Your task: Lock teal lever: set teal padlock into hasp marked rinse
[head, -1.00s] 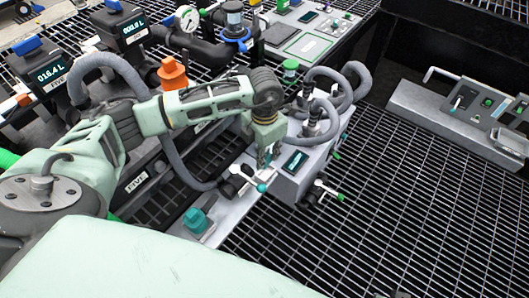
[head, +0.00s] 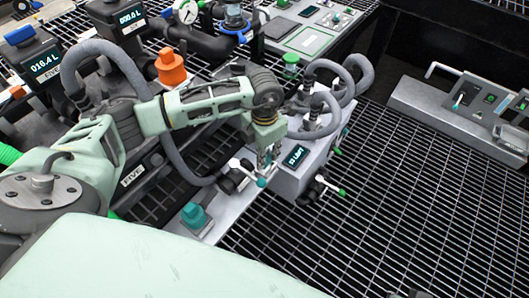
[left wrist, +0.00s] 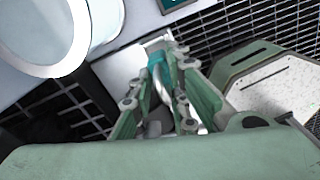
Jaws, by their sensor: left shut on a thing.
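My left gripper (head: 266,158) points down at the front of the grey manifold box (head: 300,176). It is shut on the teal end of a white-armed lever (head: 261,182). In the left wrist view teal shows between the fingertips (left wrist: 165,75), with the white arm (left wrist: 152,42) just beyond; the fingers hide part of it. A teal block with a round top (head: 194,215), perhaps the padlock, sits on the grey plate left of and below the gripper. I cannot make out a hasp marked rinse. My right gripper is not in view.
A second, green-tipped lever (head: 330,186) sticks out right of the box. Grey hoses (head: 325,110) loop behind the gripper. An orange-capped part (head: 171,68) stands at the back left. A separate grey panel (head: 460,100) stands at the right. Open grating (head: 400,210) lies between.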

